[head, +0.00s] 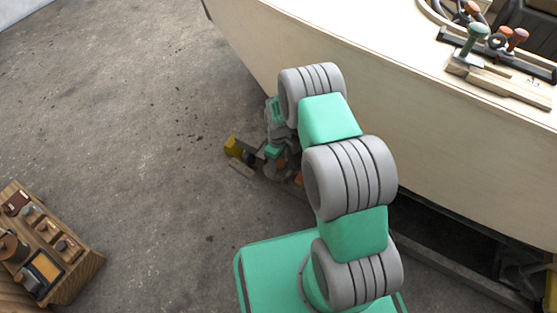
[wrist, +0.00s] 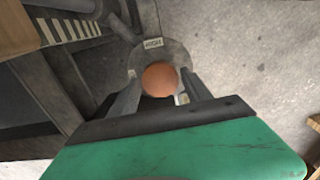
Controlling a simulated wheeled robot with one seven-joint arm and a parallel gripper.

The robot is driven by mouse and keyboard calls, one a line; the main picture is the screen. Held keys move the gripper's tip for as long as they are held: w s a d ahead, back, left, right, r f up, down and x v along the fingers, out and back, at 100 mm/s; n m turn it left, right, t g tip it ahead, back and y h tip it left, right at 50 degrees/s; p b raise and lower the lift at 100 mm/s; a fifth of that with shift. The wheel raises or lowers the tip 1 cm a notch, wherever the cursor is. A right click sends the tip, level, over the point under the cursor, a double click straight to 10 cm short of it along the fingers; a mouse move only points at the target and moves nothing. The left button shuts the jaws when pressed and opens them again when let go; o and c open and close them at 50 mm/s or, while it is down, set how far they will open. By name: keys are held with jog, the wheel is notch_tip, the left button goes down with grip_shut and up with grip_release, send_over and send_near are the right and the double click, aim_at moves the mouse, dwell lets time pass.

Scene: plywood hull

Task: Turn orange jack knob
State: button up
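The orange jack knob (wrist: 159,79) is a round ball-like top in the middle of the wrist view. It sits over a grey round plate (wrist: 146,57) with a "HIGH" label. My gripper (wrist: 160,82) is at the knob, with its two grey fingers apart, one on the left and one on the right of it. Whether the fingertips touch the knob cannot be told. In the head view my arm reaches down beside the hull and hides most of the jack; a bit of orange (head: 298,179) shows beside the arm.
The pale plywood hull (head: 400,110) rises close to the right of my arm. Dark frame beams (wrist: 65,85) lie left of the knob in the wrist view. A yellow part (head: 233,146) is on the floor side. A wooden tool box (head: 88,268) stands at lower left. The concrete floor (head: 120,110) is open.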

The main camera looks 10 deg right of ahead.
notch_tip(320, 180, up, 8)
jog(key=p, duration=0.3)
jog(key=shift+f, duration=0.1)
notch_tip(320, 180, up, 18)
jog(key=m+p, duration=0.2)
jog(key=p, duration=0.6)
send_over(278, 162)
jog(key=s+r+m+t+p, duration=0.15)
jog(key=r+p, duration=0.25)
jog(key=r, duration=0.5)
jog(key=s+r+m+p, duration=0.1)
jog(key=s+r+p, duration=0.25)
jog(key=r, duration=0.55)
jog(key=s+r+m+p, duration=0.1)
jog(key=s+r+p, duration=0.4)
jog(key=r, duration=0.4)
jog(key=s+r+m+t+p, duration=0.1)
jog(key=s+r+p, duration=0.3)
jog(key=r, duration=0.5)
jog(key=s+r+m+p, duration=0.2)
jog(key=s+r+p, duration=0.3)
jog(key=r, duration=0.5)
jog(key=p, duration=0.2)
jog(key=shift+s+t+p, duration=0.3)
jog(key=shift+t, duration=0.05)
